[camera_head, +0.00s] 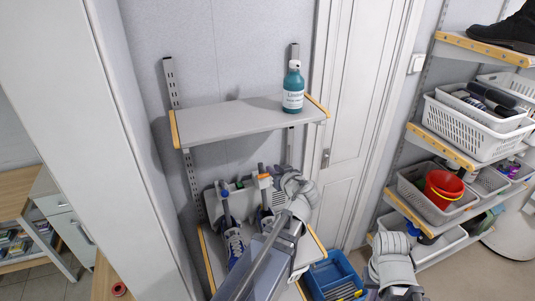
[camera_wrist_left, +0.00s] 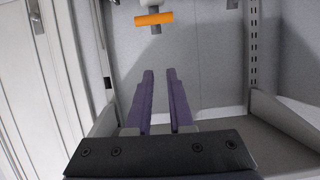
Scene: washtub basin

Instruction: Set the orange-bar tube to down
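The orange bar (camera_head: 263,176) sits on a grey post at the back of the lower shelf area in the head view. In the left wrist view the orange bar (camera_wrist_left: 154,18) lies crosswise at the top, below a pale round part. My left gripper (camera_wrist_left: 161,75) shows two purple fingers, parallel with a narrow empty gap; their tips point toward the bar and appear apart from it. In the head view my left arm partly covers this area and hides the fingers. My right arm shows at the lower right; its fingers cannot be made out.
A blue-marked post (camera_head: 225,198) stands left of the orange one. Blue sneakers (camera_head: 235,243) are on the lower shelf. An upper shelf (camera_head: 235,120) with a teal bottle (camera_head: 293,88) is overhead. A blue crate (camera_head: 332,276) is on the floor. Baskets (camera_head: 470,128) fill the right rack.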

